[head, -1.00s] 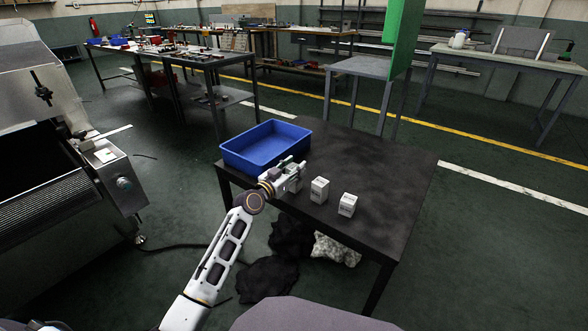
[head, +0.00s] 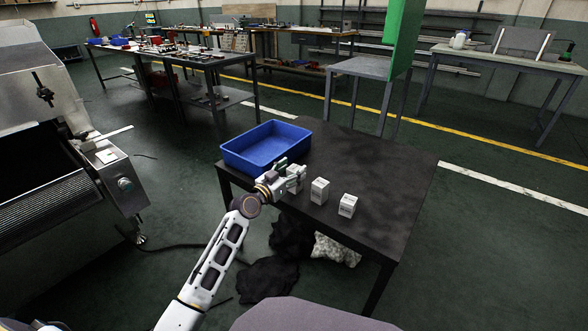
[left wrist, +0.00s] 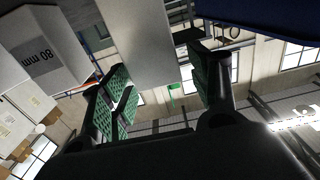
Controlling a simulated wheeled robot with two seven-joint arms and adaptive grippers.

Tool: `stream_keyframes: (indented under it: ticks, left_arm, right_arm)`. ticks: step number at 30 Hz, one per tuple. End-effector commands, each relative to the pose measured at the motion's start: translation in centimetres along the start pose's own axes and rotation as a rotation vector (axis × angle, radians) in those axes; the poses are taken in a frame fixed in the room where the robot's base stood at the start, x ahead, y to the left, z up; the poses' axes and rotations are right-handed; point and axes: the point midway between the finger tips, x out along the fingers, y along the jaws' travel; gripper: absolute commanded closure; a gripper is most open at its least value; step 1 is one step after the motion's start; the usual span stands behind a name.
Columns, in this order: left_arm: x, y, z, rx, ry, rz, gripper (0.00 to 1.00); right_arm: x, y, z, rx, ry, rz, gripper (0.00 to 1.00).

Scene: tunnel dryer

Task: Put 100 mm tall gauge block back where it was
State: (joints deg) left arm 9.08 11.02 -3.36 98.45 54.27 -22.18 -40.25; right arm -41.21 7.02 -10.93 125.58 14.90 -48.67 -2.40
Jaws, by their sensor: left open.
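My left gripper (head: 290,170) is open at the near left part of the black table, just in front of the blue bin. In the left wrist view its green-padded fingers (left wrist: 163,75) are spread, with a plain pale block (left wrist: 142,40) standing between and beyond them. This block (head: 299,173) also shows at the fingertips in the head view; no label on it is readable, so I cannot confirm it is the 100 mm one. A block marked 80 mm (left wrist: 45,50) is beside it, the middle block (head: 320,190) in the head view. My right gripper is not seen.
The blue bin (head: 237,162) stands at the table's left edge, close behind the gripper. A third pale block (head: 348,205) stands to the right. The black table's (head: 385,180) right and back parts are clear. A steel machine (head: 115,175) stands at left.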

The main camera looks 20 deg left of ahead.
Motion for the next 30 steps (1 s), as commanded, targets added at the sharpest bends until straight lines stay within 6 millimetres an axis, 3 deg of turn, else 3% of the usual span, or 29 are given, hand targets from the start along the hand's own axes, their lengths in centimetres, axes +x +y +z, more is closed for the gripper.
stream_keyframes:
  ticks: [30]
  left_arm:
    - [-9.0,0.0,0.0,0.001,0.000,0.000,0.39]
  right_arm:
    - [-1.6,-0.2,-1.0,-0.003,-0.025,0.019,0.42]
